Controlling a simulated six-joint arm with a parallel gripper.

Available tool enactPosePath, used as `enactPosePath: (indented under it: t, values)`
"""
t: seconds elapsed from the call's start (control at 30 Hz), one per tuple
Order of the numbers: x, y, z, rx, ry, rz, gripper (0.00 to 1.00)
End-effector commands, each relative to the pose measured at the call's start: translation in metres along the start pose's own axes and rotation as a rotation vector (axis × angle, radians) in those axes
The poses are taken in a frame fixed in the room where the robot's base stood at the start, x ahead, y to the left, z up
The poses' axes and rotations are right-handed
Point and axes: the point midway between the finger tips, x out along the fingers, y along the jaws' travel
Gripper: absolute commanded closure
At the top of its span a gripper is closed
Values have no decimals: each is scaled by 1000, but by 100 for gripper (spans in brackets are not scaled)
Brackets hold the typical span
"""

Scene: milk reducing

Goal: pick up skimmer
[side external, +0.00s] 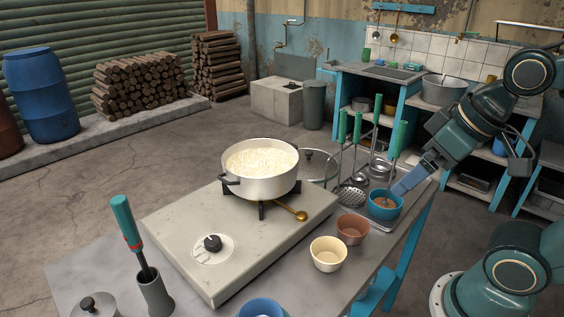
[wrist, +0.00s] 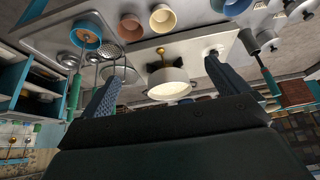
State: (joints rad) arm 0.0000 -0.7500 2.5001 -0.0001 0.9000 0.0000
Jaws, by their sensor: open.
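The skimmer (side external: 350,198) has a round perforated metal head low at the left of the utensil rack, with a thin shaft rising toward the green handles. In the wrist view its head (wrist: 111,51) shows at upper left, beyond the tip of my left-hand finger. Several green-handled utensils stand close together, and I cannot tell for sure which handle belongs to it. My gripper (side external: 398,190) is to the right of the skimmer, and its fingers overlap the blue bowl in the side view. In the wrist view the two fingers (wrist: 160,84) are wide apart with nothing held between them.
A white pot (side external: 262,180) of milk stands on the stove (side external: 190,228). A blue bowl (side external: 385,208), a reddish bowl (side external: 353,230) and a cream bowl (side external: 328,256) line the table's right side. A glass lid (side external: 318,166) stands behind the pot.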

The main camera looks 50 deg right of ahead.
Motion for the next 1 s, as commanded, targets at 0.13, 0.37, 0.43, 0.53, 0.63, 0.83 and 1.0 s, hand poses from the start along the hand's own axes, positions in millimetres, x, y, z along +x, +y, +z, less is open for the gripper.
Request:
enactPosePath:
  t: [0.13,0.37,0.43,0.53,0.63,0.83,1.0]
  values:
    - [0,0,0,0,0,0,1]
    - [0,0,0,0,0,0,1]
    - [0,0,0,0,0,0,11]
    - [0,0,0,0,0,0,30]
    - [0,0,0,0,0,0,50]
    - [0,0,0,0,0,0,55]
    - [1,0,-1,4,2,2,55]
